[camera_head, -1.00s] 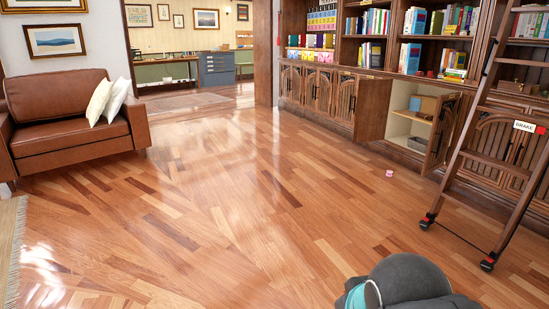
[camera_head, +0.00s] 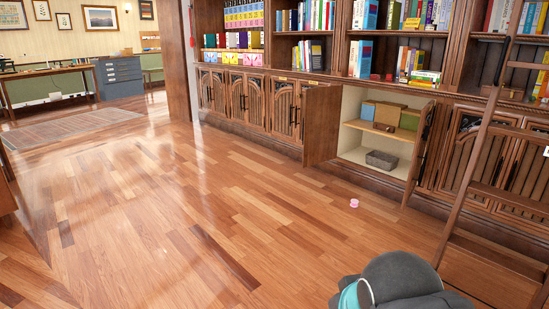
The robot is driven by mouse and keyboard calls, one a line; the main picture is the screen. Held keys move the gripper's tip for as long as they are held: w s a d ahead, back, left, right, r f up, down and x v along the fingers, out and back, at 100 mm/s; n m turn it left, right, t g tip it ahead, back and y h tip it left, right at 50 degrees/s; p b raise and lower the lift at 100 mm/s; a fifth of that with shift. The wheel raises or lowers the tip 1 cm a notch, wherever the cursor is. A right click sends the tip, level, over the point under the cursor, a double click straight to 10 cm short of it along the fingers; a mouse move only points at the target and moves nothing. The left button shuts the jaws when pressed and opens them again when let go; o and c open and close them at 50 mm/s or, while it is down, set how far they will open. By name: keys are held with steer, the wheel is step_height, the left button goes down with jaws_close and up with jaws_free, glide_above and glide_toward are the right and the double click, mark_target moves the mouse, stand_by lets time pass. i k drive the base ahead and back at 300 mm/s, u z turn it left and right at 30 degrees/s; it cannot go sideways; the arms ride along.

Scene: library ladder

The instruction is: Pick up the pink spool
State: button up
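The pink spool (camera_head: 354,203) is small and lies on the wooden floor, in front of the open cabinet and right of the picture's middle. Nothing touches it. Part of my own arm shows dark grey and teal at the bottom right, nearer to the camera than the spool. My gripper's fingers do not show, so I cannot see whether they hold anything.
The open cabinet (camera_head: 349,143) has its doors swung out and holds boxes on a shelf and a grey bin (camera_head: 381,159) below. A wooden ladder (camera_head: 476,170) leans on the bookcase at the right. The floor (camera_head: 190,220) left of the spool is clear.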

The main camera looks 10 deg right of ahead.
mark_target(355, 201)
steer(key=z, duration=0.5)
steer(key=i, duration=3)
steer(key=u, duration=0.25)
steer(key=i, duration=0.95)
steer(key=z, duration=0.05)
